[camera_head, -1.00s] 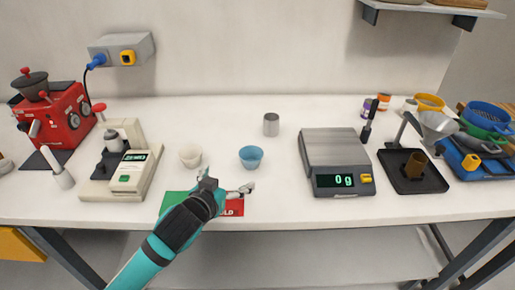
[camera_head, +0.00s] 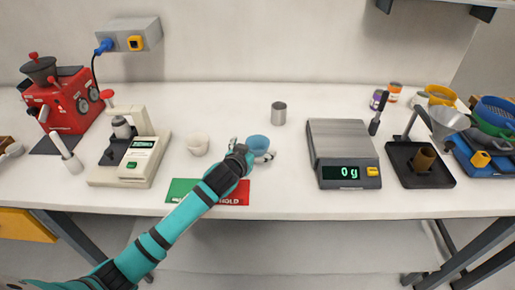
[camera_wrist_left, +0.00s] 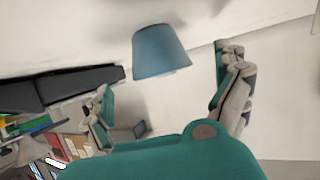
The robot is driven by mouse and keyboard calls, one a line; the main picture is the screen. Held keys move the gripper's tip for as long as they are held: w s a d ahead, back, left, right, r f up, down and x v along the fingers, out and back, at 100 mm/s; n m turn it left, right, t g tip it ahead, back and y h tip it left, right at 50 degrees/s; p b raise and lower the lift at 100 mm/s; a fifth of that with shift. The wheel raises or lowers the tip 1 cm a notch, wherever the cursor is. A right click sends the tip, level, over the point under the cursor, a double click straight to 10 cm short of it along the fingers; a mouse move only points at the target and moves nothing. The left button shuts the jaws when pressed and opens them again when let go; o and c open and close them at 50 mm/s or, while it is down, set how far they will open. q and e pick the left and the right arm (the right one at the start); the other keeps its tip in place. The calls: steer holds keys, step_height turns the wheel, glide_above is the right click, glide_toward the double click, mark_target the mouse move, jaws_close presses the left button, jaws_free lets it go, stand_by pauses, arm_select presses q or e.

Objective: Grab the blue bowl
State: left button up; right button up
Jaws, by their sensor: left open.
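The blue bowl (camera_head: 259,144) stands on the white table, near the middle of the head view. My left gripper (camera_head: 250,152) is at its near side, with fingers spread to its left and right. In the left wrist view the blue bowl (camera_wrist_left: 161,52) shows beyond and between the two fingers of my left gripper (camera_wrist_left: 170,105). The gripper is open and empty. I cannot tell whether a finger touches the bowl. My right gripper is not in view.
A white cup (camera_head: 198,144) stands left of the bowl and a metal cup (camera_head: 279,113) behind it. A scale (camera_head: 342,141) is to the right. A green and red mat (camera_head: 238,193) lies in front. A small device (camera_head: 135,160) stands to the left.

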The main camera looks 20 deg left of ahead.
mark_target(261, 141)
arm_select(q)
steer(key=x, duration=0.4)
steer(key=shift+w+p, duration=0.35)
steer(key=shift+w, duration=0.05)
steer(key=shift+r, duration=0.1)
steer(key=c, duration=1.3)
